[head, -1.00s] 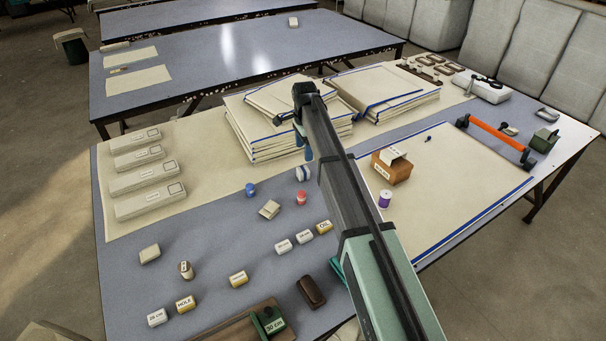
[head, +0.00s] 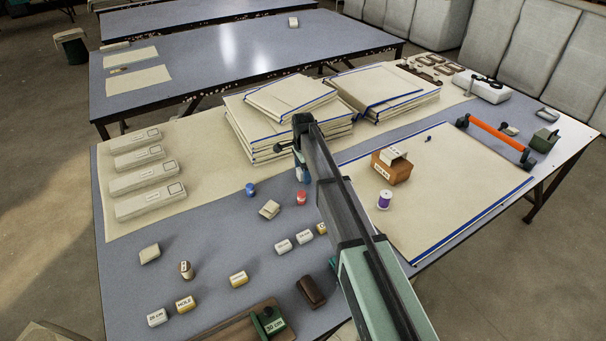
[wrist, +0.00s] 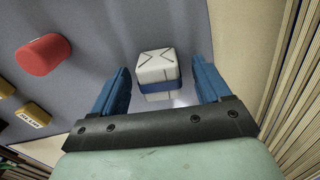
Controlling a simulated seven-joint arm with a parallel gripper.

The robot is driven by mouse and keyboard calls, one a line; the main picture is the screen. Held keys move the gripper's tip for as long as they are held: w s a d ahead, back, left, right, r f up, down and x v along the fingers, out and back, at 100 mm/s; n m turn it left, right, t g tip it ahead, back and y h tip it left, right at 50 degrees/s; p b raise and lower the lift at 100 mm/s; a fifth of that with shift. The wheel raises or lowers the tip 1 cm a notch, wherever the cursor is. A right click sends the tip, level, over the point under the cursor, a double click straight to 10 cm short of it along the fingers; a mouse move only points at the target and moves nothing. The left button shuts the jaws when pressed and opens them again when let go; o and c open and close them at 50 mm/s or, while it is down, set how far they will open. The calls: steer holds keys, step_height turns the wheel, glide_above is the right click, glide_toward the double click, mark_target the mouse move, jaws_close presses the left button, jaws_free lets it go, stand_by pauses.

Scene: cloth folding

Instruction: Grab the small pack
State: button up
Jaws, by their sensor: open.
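The small pack (wrist: 156,66), a white block with a blue band around it and crossed lines on its top, stands on the grey tabletop in the wrist view. My gripper (wrist: 163,78) is open, with one blue finger on each side of the pack and a visible gap on both sides. The fingers are not closed on it. In the head view my gripper (head: 301,162) is beside the cloth stacks, and the arm's end largely hides the pack.
A red spool (wrist: 43,54) lies left of the pack in the wrist view. Stacked folded cloths (head: 262,125) stand close behind the gripper. A blue spool (head: 251,190) and a beige block (head: 269,209) lie to the left. A brown box (head: 391,168) stands to the right.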

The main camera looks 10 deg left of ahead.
steer(key=c, duration=1)
steer(key=shift+r, duration=0.15)
steer(key=shift+c, duration=0.2)
